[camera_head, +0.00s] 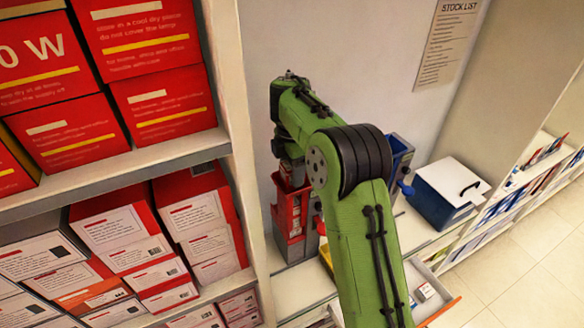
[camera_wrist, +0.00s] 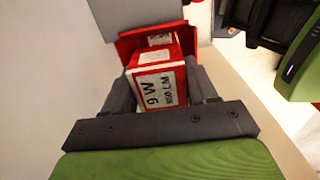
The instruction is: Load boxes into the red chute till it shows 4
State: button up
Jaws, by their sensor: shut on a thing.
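The red chute (camera_head: 283,222) stands against the back wall in the head view, partly hidden by my arm. In the wrist view its red walls (camera_wrist: 128,46) show around the far end of a box. In the head view my gripper is mostly hidden by the arm. No number on the chute is readable.
A blue chute (camera_head: 402,152) stands right of the red one, partly behind my arm. A blue box with a white lid (camera_head: 448,190) is on the counter. An open drawer (camera_head: 432,302) holds small boxes. Shelves of large red boxes (camera_head: 165,105) rise at the left.

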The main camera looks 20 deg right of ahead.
jog(key=shift+f+b, duration=0.5)
jog(key=shift+f, duration=0.35)
jog(key=o, duration=1)
jog(key=shift+r, duration=0.1)
jog(key=shift+o, duration=0.2)
jog(key=shift+o, duration=0.5)
notch_tip(320, 180, up, 6)
jog(key=p, duration=0.5)
jog(key=shift+r, duration=1.05)
jog(key=shift+f, duration=0.1)
